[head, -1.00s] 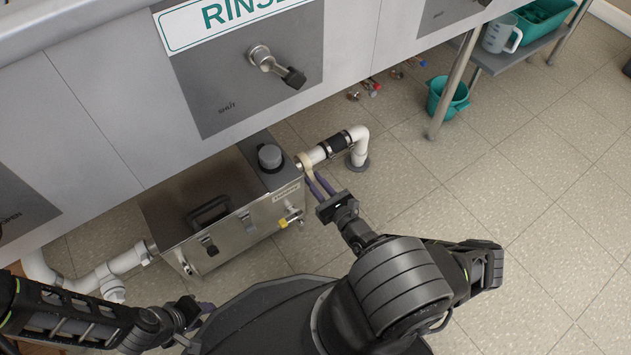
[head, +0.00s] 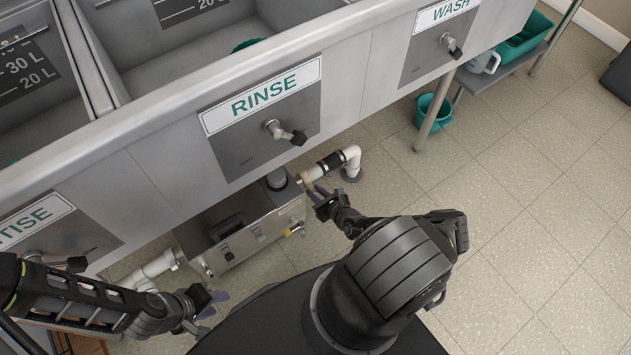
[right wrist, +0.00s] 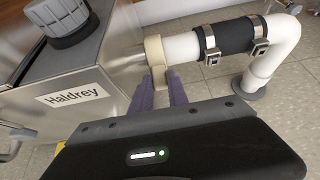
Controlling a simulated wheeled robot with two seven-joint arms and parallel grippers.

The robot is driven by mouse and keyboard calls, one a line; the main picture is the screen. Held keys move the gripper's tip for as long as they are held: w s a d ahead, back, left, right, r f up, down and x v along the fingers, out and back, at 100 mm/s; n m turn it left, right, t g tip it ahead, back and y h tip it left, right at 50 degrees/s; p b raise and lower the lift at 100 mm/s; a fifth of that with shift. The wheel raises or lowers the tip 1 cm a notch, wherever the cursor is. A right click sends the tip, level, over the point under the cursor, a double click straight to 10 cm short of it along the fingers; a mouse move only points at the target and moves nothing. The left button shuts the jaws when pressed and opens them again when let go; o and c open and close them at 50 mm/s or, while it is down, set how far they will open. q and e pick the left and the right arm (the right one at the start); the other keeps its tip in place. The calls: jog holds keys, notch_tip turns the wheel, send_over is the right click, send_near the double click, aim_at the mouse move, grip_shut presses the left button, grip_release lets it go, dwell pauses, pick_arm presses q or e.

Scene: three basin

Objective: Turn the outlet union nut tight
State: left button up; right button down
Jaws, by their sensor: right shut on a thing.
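The outlet union nut (head: 304,180) is a beige ring on the white outlet pipe (head: 316,172), at the right end of the steel Haldrey box (head: 232,240). In the right wrist view the nut (right wrist: 154,49) sits against the box wall, with a beige lug below it. My right gripper (head: 314,189) has its purple fingers on either side of that lug and is shut on the nut; the fingertips (right wrist: 160,80) also show in the wrist view. My left gripper (head: 216,304) is empty at the lower left, its purple fingers apart, clear of the box.
The sink front with the RINSE panel (head: 262,120) and its drain lever (head: 285,132) overhangs the box. A black clamped coupling (head: 330,162) and a white elbow (head: 352,158) follow the nut. A teal bucket (head: 432,112) stands by a sink leg. The tiled floor at right is open.

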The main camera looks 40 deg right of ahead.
aim_at(309, 183)
jog(key=r+g+p, duration=0.1)
jog(key=g+p, duration=0.1)
jog(key=p, duration=0.3)
jog(key=w+r+g+p, duration=0.1)
jog(key=r+g+p, duration=0.1)
jog(key=p, duration=0.3)
jog(key=shift+r+p, duration=0.3)
jog(key=shift+w+r+g+p, duration=0.1)
jog(key=shift+w+g+p, duration=0.05)
jog(key=shift+g+p, duration=0.25)
jog(key=shift+w+r+g+p, duration=0.2)
jog(key=shift+w+g+p, duration=0.1)
jog(key=shift+g+p, duration=0.4)
jog(key=shift+w+d+r+g, duration=0.1)
jog(key=shift+w+r+g, duration=0.1)
jog(key=shift+g, duration=0.8)
jog(key=c, duration=1.3)
grip_release()
jog(key=shift+r, duration=0.1)
